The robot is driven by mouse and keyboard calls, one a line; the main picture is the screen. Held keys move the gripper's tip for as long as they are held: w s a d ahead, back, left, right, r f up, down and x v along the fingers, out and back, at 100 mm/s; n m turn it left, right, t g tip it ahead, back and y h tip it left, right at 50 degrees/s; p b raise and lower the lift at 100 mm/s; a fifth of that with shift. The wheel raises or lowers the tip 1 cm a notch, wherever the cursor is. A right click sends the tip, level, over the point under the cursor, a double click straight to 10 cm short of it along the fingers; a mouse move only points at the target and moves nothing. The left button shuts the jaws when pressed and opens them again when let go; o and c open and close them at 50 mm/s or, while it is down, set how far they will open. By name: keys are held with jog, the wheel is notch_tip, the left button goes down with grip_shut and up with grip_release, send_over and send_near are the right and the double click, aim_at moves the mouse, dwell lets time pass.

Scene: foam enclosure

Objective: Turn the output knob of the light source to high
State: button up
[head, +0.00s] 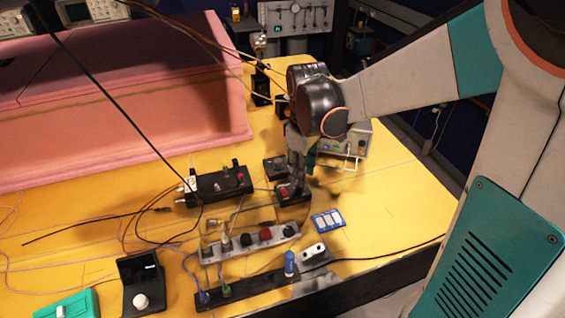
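My gripper (296,172) points down in the middle of the yellow table. Its tips are over or beside a small black box with a red knob (284,192); whether they touch it I cannot tell. The fingers are small and dark here, so their opening is not clear. I cannot tell for sure which device is the light source. A grey box with coloured knobs (352,146) stands just behind and right of my gripper, partly hidden by my arm. A black unit with a white round knob (141,301) stands at the front left. No knob setting is readable.
A pink foam enclosure (110,155) fills the back left. A black module (222,184), a grey strip with knobs (250,243) and a black strip (262,285) lie left and in front. A blue-white card (328,220) lies at right. Loose cables cross the table.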

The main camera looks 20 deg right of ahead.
aim_at(301, 187)
jog(key=shift+f+b, duration=0.65)
jog(key=shift+f, duration=1.7)
grip_shut()
